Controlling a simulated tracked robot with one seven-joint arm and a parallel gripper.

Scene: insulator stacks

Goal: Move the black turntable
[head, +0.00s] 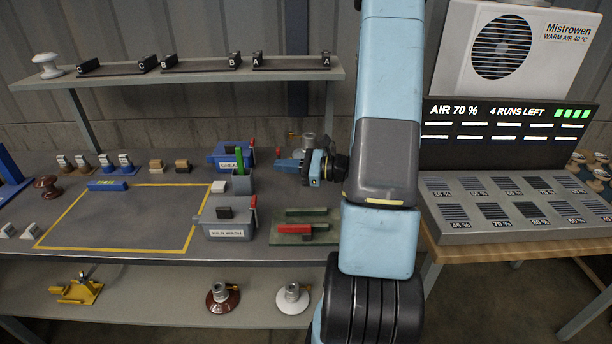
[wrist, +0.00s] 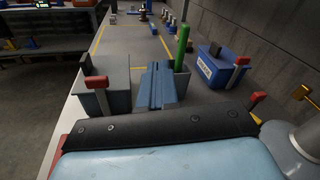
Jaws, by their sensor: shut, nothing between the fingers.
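I cannot make out the black turntable clearly in either view; my arm covers part of the bench. My gripper (head: 283,163) is over the right part of the bench, with its blue fingers pointing left. In the wrist view the blue fingers (wrist: 156,78) lie side by side, shut and empty. A grey metal-capped round piece (head: 308,142) stands just behind my gripper. It shows in part at the right edge of the wrist view (wrist: 306,140). What it stands on is hidden.
A kiln wash tub (head: 228,232), a blue grease tub (head: 222,160) and a small cup with a green stick (head: 241,180) stand left of my gripper. A green tray (head: 290,239) lies in front. The yellow-outlined area (head: 140,225) is mostly clear. A vent panel (head: 515,210) stands right.

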